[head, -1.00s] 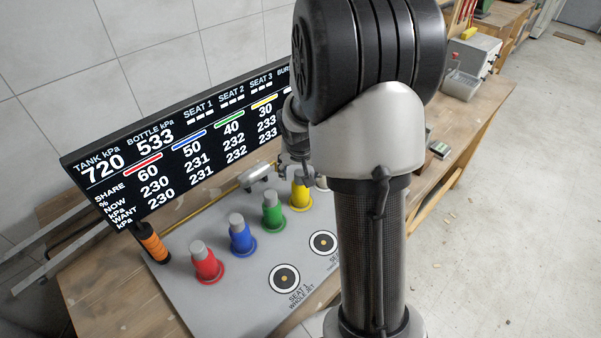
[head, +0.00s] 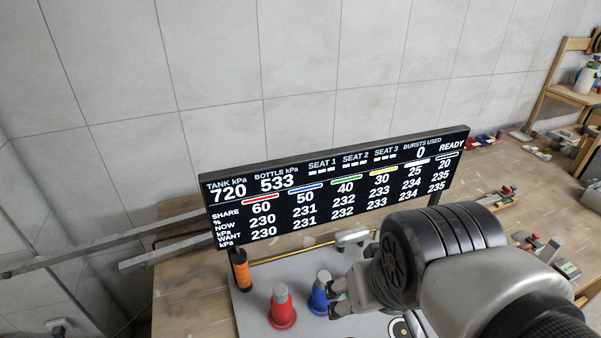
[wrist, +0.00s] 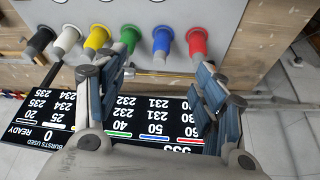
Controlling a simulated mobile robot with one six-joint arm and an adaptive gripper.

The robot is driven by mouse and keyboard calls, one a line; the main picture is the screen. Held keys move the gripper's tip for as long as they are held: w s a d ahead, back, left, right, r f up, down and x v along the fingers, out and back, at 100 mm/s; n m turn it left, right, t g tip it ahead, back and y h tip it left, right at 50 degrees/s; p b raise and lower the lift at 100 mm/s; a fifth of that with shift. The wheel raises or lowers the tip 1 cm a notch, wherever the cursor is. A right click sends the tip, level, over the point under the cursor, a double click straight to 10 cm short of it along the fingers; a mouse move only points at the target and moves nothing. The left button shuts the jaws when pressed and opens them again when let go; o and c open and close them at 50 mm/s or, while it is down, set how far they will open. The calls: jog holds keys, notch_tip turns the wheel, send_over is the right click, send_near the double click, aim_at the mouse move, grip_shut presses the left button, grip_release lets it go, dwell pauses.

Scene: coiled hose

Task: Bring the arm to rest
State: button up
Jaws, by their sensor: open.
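My gripper (head: 340,298) is open, beside the blue plug (head: 320,292) in the head view; my arm hides much of the board to its right. In the wrist view the blue-padded fingers of my gripper (wrist: 160,85) stand wide apart with nothing between them. That view is upside down and shows the black (wrist: 40,40), white (wrist: 67,38), yellow (wrist: 97,38), green (wrist: 130,38), blue (wrist: 162,40) and red (wrist: 196,42) plugs beyond the fingertips. I cannot tell whether a finger touches a plug.
The display (head: 335,185) stands behind the grey board (head: 258,318), reading tank 720, bottle 533, bursts used 0, READY. An orange-gripped handle (head: 240,272) stands at the board's left. Clamps (head: 490,197) and small items lie on the wooden bench to the right.

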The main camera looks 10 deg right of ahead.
jog(key=s, duration=0.1)
jog(key=s+a, duration=0.1)
jog(key=s+n, duration=0.1)
jog(key=shift+s+a+f+y, duration=0.1)
jog(key=shift+a+y, duration=0.2)
jog(key=shift+a, duration=0.05)
jog(key=shift+c, duration=0.5)
